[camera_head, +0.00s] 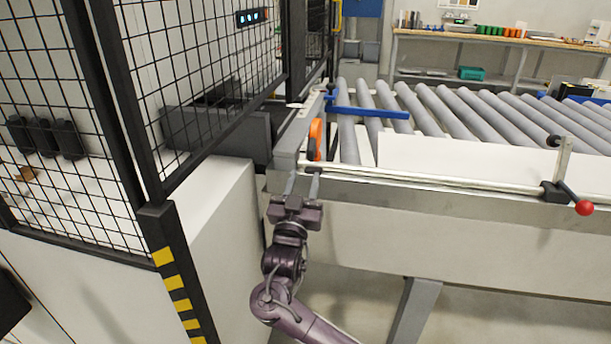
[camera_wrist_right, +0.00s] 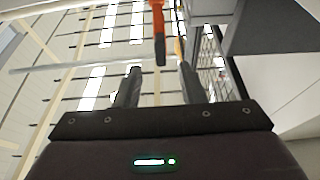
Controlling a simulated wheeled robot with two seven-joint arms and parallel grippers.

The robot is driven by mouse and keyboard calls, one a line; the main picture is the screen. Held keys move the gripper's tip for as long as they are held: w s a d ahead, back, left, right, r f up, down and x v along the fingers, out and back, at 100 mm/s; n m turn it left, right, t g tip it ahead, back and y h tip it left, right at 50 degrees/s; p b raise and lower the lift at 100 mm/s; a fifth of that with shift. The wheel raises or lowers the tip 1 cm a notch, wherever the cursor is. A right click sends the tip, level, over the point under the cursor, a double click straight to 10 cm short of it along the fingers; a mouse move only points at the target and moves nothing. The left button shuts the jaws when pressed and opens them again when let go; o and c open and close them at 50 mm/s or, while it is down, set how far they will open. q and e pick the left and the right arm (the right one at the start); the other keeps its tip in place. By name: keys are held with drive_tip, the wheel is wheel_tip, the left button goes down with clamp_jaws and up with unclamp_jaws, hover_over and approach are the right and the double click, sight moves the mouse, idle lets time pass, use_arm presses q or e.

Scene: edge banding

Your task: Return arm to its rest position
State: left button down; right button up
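My right gripper (camera_head: 303,178) points away from me at the near left corner of the roller conveyor, with its two fingers spread apart and nothing between them. An orange handle (camera_head: 315,140) stands just past the fingertips at the conveyor's corner. In the right wrist view, my right gripper (camera_wrist_right: 160,70) shows both dark fingers apart. The orange handle (camera_wrist_right: 159,38) hangs in the gap's line, its end near the fingertips and not gripped. My purple right arm comes up from the bottom of the head view. My left gripper is not in view.
The roller conveyor (camera_head: 435,190) fills the right, with a blue bar (camera_head: 368,112), a white panel (camera_head: 450,158) and a red-knobbed lever (camera_head: 584,208). A black mesh fence (camera_head: 185,60) and striped post (camera_head: 175,285) stand left. Floor is free below the conveyor.

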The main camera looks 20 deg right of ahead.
idle(0.3)
wheel_tip(320, 180, down, 19)
drive_tip(key=n+g+y+p, duration=0.2)
drive_tip(key=n+y, duration=0.3)
drive_tip(key=s+d+f+n+g+y, duration=0.1)
drive_tip(key=s+f+g, duration=0.1)
drive_tip(key=s+f, duration=0.35)
drive_tip(key=s+f+n+g+y+p, duration=0.1)
drive_tip(key=s+f, duration=0.1)
drive_tip(key=f, duration=0.7)
drive_tip(key=s+d+f+n+g+y, duration=0.15)
drive_tip(key=s+f, duration=0.25)
drive_tip(key=f, duration=0.4)
drive_tip(key=s+f+g+y+p, duration=0.1)
drive_tip(key=s+f+g, duration=0.2)
drive_tip(key=s+f, duration=0.6)
drive_tip(key=s+f+g+y, duration=0.1)
drive_tip(key=s+f+g, duration=0.2)
drive_tip(key=s+f, duration=0.55)
drive_tip(key=s+a+f+g+y, duration=0.1)
drive_tip(key=s+f+g, duration=0.1)
drive_tip(key=s, duration=1)
drive_tip(key=s+a+f+g+y+p, duration=0.1)
drive_tip(key=s+g, duration=0.2)
drive_tip(key=s, duration=1)
drive_tip(key=shift+s+a+f+n, duration=0.25)
drive_tip(key=shift+a+f+n, duration=0.1)
drive_tip(key=shift+f, duration=0.05)
drive_tip(key=shift+s, duration=0.1)
